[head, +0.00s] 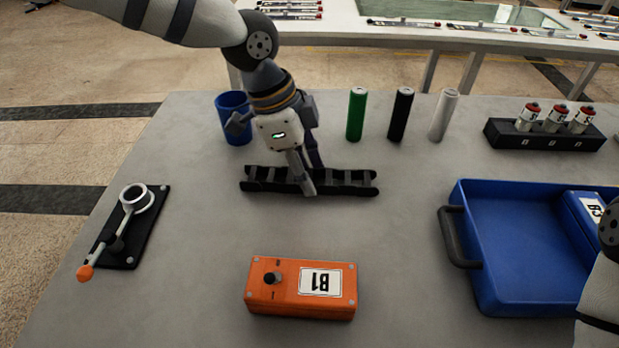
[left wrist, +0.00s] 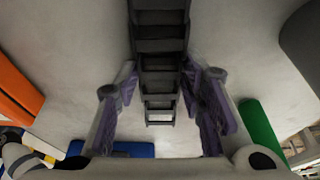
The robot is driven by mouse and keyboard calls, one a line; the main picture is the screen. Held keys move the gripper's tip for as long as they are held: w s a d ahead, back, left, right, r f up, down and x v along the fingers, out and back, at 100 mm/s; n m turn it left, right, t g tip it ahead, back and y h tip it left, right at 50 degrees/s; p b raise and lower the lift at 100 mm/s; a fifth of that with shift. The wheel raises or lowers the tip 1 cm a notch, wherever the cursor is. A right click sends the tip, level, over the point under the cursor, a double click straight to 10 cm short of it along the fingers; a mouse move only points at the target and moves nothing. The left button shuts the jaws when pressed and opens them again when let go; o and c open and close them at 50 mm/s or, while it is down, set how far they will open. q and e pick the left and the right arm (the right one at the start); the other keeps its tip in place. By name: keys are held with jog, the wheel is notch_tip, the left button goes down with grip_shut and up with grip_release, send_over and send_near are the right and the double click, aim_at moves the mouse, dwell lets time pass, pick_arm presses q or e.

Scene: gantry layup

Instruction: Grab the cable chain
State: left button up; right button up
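The black cable chain (head: 350,184) lies flat on the grey table, running left to right in the head view. In the left wrist view the chain (left wrist: 160,48) runs down the middle between my two fingers. My left gripper (head: 311,180) is over the chain, a little right of its middle, with one finger on the near side and the other partly hidden behind. In the left wrist view its fingers (left wrist: 158,75) are apart, their tips close beside the chain; I cannot tell whether they touch it. My right gripper is out of view.
A blue cup (head: 233,118) stands behind my left gripper, with green (head: 356,115), black and white cylinders to the right. An orange B1 box (head: 300,289) is in front. A blue tray (head: 485,255) is right, a lever fixture (head: 133,225) left.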

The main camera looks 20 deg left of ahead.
pick_arm(q)
jog(key=c, duration=0.5)
